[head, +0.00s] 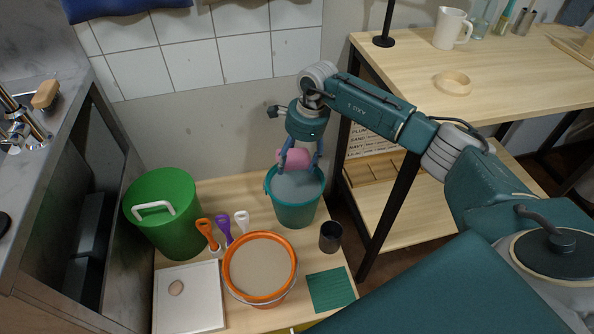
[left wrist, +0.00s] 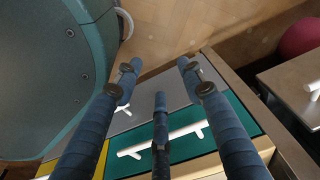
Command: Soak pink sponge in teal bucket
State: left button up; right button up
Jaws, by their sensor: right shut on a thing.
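The pink sponge (head: 293,157) is held between the fingers of my right gripper (head: 299,162), which is shut on it. The sponge is over the far side of the teal bucket (head: 296,213), around rim height. The bucket stands upright at the back right of the low wooden surface, with greyish contents showing inside. I cannot tell whether the sponge touches them. My left gripper (left wrist: 160,72) shows only in the left wrist view. Its fingers are spread open and empty, above drawer fronts with white handles.
A green bucket (head: 165,225), an orange-rimmed bucket (head: 260,292), brushes with orange, purple and white handles, a dark cup (head: 330,237), a white tray (head: 205,313) and a green mat (head: 331,289) crowd the low surface. A wooden table (head: 400,65) stands at the right.

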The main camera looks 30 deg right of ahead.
aim_at(297, 168)
jog(key=shift+w+d+f+m, duration=0.15)
jog(key=shift+d+f+m, duration=0.15)
jog(key=shift+f, duration=0.4)
jog(key=shift+f+b, duration=0.65)
jog(key=shift+f, duration=0.1)
jog(key=shift+f+b, duration=0.5)
jog(key=shift+f, duration=0.2)
pick_arm(q)
jog(key=w+r+b, duration=0.2)
jog(key=r+b, duration=0.1)
jog(key=r, duration=0.7)
jog(key=w+r+t+b, duration=0.1)
jog(key=r+b, duration=0.2)
jog(key=r, duration=0.7)
jog(key=shift+w+r, duration=0.35)
jog(key=shift+w, duration=0.05)
pick_arm(e)
notch_tip(297, 168, down, 9)
jog(key=shift+r, duration=0.15)
